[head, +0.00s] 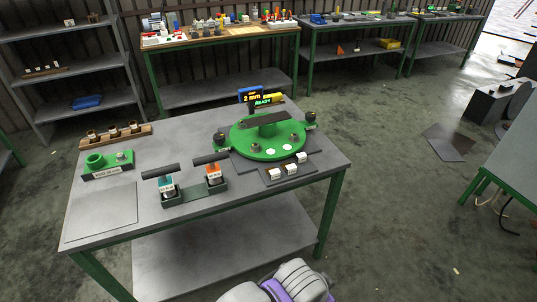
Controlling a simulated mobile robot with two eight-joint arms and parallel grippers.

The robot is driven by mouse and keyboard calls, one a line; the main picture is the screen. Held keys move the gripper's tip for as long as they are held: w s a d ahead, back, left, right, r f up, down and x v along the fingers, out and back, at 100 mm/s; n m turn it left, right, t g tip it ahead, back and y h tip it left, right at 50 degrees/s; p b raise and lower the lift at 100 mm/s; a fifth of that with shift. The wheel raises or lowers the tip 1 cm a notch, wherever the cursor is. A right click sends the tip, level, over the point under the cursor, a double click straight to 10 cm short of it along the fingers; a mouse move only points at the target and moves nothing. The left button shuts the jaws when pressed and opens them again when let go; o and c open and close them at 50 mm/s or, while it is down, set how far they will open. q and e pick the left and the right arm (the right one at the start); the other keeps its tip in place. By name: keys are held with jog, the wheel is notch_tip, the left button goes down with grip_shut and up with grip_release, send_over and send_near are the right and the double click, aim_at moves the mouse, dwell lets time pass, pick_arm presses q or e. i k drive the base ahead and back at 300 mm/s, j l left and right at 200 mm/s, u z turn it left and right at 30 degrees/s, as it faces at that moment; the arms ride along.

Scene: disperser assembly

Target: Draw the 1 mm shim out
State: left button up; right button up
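A round green fixture (247,147) stands on the right half of the grey workbench, with a dark flat bar (266,119) across its top. White round spots and dark knobs show on its face. Behind it a small display (262,97) reads "2 mm" and "READY". In front, a dark strip (268,181) bears three small white-labelled blocks (290,169). I cannot make out which part is the 1 mm shim; any thickness marks are too small to read. Neither of my grippers is in view.
A dark green rack (196,198) holds two tools with dark handles, labelled teal (166,184) and orange (213,172). To the left are a green block (108,172), a wooden holder with brown cups (93,143) and a bare grey plate (101,216). Cluttered benches stand behind.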

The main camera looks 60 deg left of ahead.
aim_at(300, 158)
jog(key=u, duration=1.65)
jog(key=i+u, duration=0.4)
jog(key=i+l+u, duration=0.1)
jog(key=i+u, duration=0.3)
jog(key=i, duration=0.2)
